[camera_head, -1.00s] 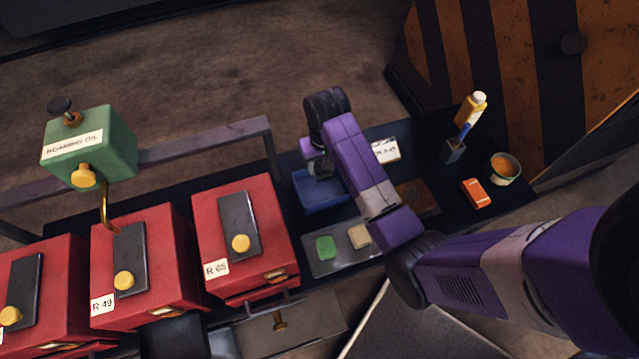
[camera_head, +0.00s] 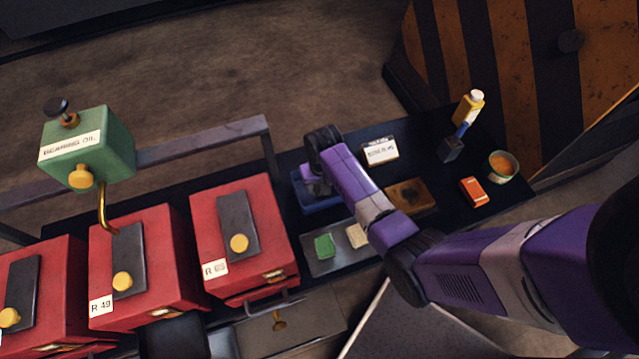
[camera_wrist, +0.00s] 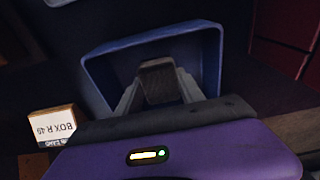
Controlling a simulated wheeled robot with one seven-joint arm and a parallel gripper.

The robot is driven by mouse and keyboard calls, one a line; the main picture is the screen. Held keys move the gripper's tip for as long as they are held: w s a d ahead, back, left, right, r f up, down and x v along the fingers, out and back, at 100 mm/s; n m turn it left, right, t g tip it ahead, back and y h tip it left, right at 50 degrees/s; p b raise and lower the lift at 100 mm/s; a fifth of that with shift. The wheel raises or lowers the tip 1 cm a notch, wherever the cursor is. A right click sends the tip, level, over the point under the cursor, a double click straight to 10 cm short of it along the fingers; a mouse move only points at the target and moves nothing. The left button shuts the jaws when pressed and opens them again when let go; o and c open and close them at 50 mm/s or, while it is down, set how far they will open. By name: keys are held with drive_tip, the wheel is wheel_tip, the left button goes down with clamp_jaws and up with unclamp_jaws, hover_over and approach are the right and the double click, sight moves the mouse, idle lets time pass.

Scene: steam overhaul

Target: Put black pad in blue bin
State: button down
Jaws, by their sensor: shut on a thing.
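The black pad (camera_wrist: 157,74) is a dark block held between my two fingers in the wrist view. My gripper (camera_wrist: 158,92) is shut on it. The blue bin (camera_wrist: 152,36) surrounds the pad and fingertips in that view; whether the pad touches the bin floor I cannot tell. In the head view my gripper (camera_head: 316,186) is at the blue bin (camera_head: 322,207), and the wrist hides the pad and much of the bin.
A grey tray (camera_head: 322,267) with a green pad (camera_head: 324,245) and a tan pad (camera_head: 356,235) lies in front of the bin. Red boxes (camera_head: 240,195) stand left. A labelled box (camera_head: 380,152), brown block (camera_head: 410,196), orange box (camera_head: 473,192) and bowl (camera_head: 502,166) stand right.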

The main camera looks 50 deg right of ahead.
drive_tip(key=shift+f, duration=0.15)
drive_tip(key=c, duration=0.7)
unclamp_jaws()
